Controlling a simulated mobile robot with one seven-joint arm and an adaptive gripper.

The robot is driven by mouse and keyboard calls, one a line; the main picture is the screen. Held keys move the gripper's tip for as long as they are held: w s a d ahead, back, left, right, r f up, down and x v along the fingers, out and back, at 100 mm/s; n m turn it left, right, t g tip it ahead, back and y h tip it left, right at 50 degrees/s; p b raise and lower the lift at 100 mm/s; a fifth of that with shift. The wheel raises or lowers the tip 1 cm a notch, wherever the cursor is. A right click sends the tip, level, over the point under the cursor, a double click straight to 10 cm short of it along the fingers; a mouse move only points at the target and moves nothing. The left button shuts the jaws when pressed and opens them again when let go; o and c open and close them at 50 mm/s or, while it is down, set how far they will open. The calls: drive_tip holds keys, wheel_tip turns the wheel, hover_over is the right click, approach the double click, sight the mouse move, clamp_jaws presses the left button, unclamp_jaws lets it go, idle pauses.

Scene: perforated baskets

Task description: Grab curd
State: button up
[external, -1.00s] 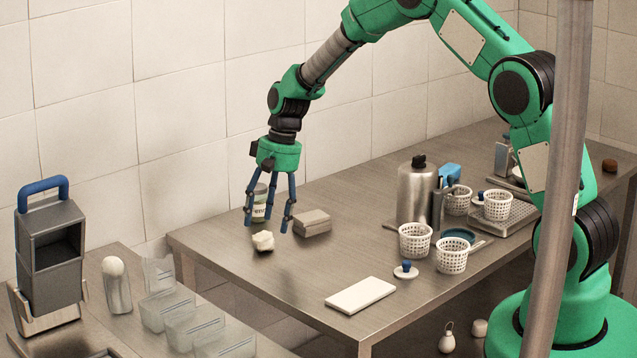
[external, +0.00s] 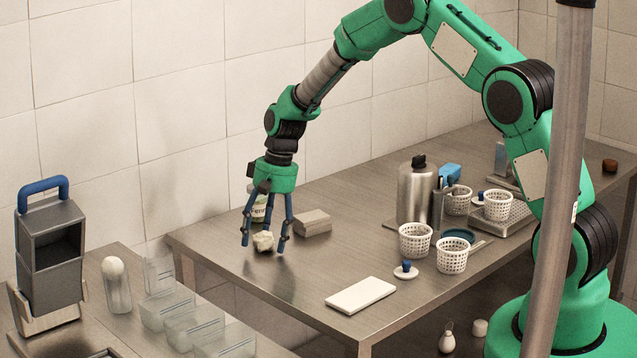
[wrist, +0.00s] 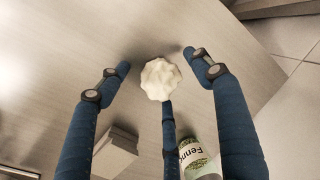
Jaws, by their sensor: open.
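The curd (external: 263,241) is a small white lump on the metal table, near its left end. In the wrist view the curd (wrist: 161,79) has a bumpy edge and lies between the fingers. My gripper (external: 264,240) points down over it with its blue fingers spread around it. In the wrist view my gripper (wrist: 160,85) is open, with one finger on each side and a third just below the curd. I cannot tell whether that third finger touches it.
A jar with a green label (wrist: 195,158) stands close behind the fingers. A grey block (external: 313,222) lies just right of them. White perforated baskets (external: 452,256), a metal canister (external: 416,195) and a white board (external: 360,295) are further right. The table's left edge is near.

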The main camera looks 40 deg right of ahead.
sight(261, 234)
drive_tip(key=c, duration=1.3)
drive_tip(key=shift+v, duration=0.85)
wheel_tip(261, 234, up, 2)
drive_tip(key=shift+w+a+r+p, duration=0.1)
drive_tip(key=shift+a+r+p, duration=0.1)
drive_tip(key=shift+p, duration=0.35)
drive_tip(key=s, duration=0.5)
drive_tip(key=s+p, duration=0.1)
drive_tip(key=s, duration=0.4)
drive_tip(key=s+r, duration=0.1)
drive_tip(key=s, duration=0.5)
drive_tip(key=shift+d, duration=0.35)
